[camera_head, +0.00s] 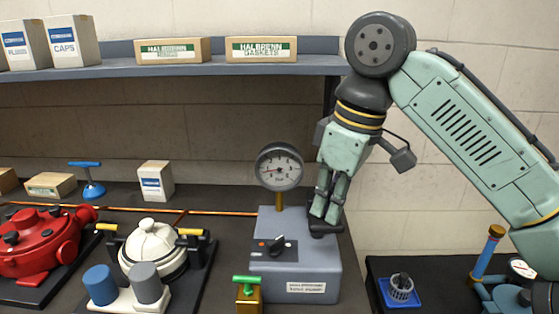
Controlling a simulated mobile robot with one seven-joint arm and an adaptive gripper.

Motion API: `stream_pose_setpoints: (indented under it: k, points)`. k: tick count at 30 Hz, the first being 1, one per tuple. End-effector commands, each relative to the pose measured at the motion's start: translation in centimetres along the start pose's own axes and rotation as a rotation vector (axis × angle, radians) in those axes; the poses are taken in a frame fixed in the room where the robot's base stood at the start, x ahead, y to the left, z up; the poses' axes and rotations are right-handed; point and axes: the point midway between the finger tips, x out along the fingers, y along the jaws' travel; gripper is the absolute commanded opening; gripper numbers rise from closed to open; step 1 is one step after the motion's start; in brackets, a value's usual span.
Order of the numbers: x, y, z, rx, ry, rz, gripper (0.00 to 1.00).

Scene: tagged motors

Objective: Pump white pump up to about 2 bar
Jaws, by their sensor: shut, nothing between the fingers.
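The white pump (153,248) has a ribbed, domed body with yellow-tipped side handles and stands on a dark base at the lower left. A round dial gauge (279,167) rises on a brass stem from a grey box (304,275). Its needle appears to point left, but the numbers are too small to read surely. The box front carries a black knob (277,245) beside small coloured marks. My gripper (326,226) points down, shut and empty, over the right side of the box top. Its tips are at a dark part there; I cannot tell whether they touch it.
A red pump (38,243) stands far left. Blue and grey cylinders (102,285) stand before the white pump. A green-handled brass valve (248,293) is in front of the box. A copper pipe (180,211) runs behind. A shelf (110,69) with cartons hangs above. A blue tray (400,295) sits right.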

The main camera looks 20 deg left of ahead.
Motion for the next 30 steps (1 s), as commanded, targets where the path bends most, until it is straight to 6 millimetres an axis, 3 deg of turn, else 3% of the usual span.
stream_pose_setpoints:
  k: [15,30]
  points:
    - [0.0,0.0,0.0,0.0,0.0,-0.001,0.0]
    - [2.1,0.0,0.4,-0.001,0.0,0.0,0.0]
